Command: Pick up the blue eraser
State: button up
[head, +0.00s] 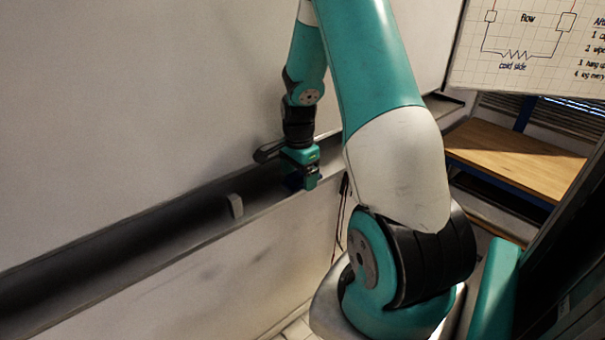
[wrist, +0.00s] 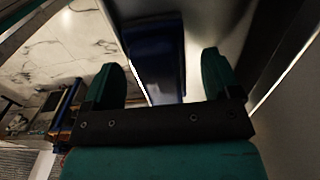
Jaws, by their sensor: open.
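My gripper (head: 306,180) is at the dark ledge along the wall in the head view, with its jaws open. In the wrist view, the two teal fingers of my gripper (wrist: 162,72) stand apart. The blue eraser (wrist: 155,58) shows between and beyond them, dark blue and in shadow. In the head view a bit of dark blue, likely the blue eraser (head: 291,182), shows beside the fingers, mostly hidden by my gripper. I cannot tell whether the fingers touch it.
The dark ledge (head: 110,250) runs along the pale wall. A small grey block (head: 235,205) stands on it, left of my gripper. A wooden bench (head: 510,158) is at the right, below a whiteboard (head: 540,45). The ledge left of the grey block is clear.

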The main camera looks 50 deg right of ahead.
aim_at(302, 175)
jog(key=shift+f, duration=0.1)
jog(key=shift+c, duration=0.5)
jog(key=c, duration=0.9)
jog(key=shift+c, duration=0.2)
jog(key=shift+r+b, duration=0.7)
jog(key=shift+r, duration=0.25)
jog(key=shift+s+a+r+b, duration=0.1)
jog(key=shift+s+r+b, duration=0.4)
jog(key=shift+r+b, duration=0.2)
jog(key=s+a+b, duration=0.4)
jog(key=s+b, duration=0.1)
jog(key=s, duration=1.1)
jog(key=shift+s, duration=0.3)
jog(key=shift+r, duration=0.1)
